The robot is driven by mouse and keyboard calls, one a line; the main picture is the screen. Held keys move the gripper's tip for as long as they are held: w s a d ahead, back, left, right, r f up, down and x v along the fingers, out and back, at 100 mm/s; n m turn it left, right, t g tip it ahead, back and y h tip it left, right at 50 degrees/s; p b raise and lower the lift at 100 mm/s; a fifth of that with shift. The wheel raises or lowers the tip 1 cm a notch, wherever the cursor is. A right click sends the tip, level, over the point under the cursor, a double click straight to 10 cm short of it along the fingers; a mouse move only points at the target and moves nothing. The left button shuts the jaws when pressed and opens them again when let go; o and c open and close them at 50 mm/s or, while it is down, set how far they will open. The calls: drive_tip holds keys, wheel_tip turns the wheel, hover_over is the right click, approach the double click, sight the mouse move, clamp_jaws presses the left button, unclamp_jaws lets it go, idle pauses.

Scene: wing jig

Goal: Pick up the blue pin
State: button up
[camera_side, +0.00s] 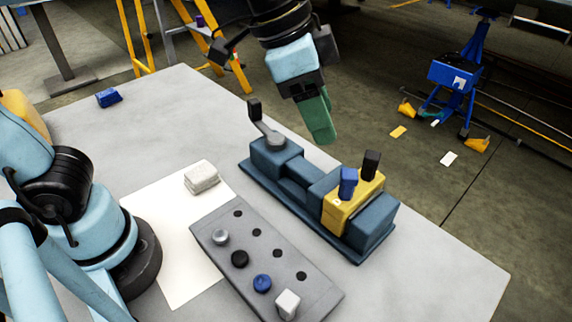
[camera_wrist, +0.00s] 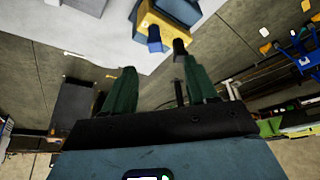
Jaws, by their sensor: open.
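A blue pin (camera_side: 348,183) stands upright in the yellow block (camera_side: 343,219) on the dark blue jig (camera_side: 295,182). It also shows near the top of the wrist view (camera_wrist: 154,40). A second blue, round-headed piece (camera_side: 262,283) sits in the grey holed rack (camera_side: 216,264). My gripper (camera_side: 318,135) hangs above and behind the jig, tilted and clear of everything. In the wrist view its two green fingers (camera_wrist: 160,75) are spread wide with nothing between them. In the side view the fingers overlap.
A black pin (camera_side: 371,165) stands close beside the blue pin. A black-knobbed lever (camera_side: 265,123) rises at the jig's left end. The rack holds silver, black and white pieces. A pale block (camera_side: 201,177) lies on white paper. A blue object (camera_side: 108,97) sits far left.

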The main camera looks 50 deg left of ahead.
sight(350, 173)
drive_tip(key=x, duration=0.3)
drive_tip(key=d+x, duration=0.1)
drive_tip(key=x, duration=0.2)
drive_tip(key=shift+d+f, duration=0.1)
drive_tip(key=shift+f, duration=0.1)
drive_tip(key=shift+x, duration=2.65)
drive_tip(key=shift+d, duration=0.15)
drive_tip(key=shift+r, duration=0.1)
drive_tip(key=c, duration=1.1)
drive_tip(key=shift+o, duration=0.2)
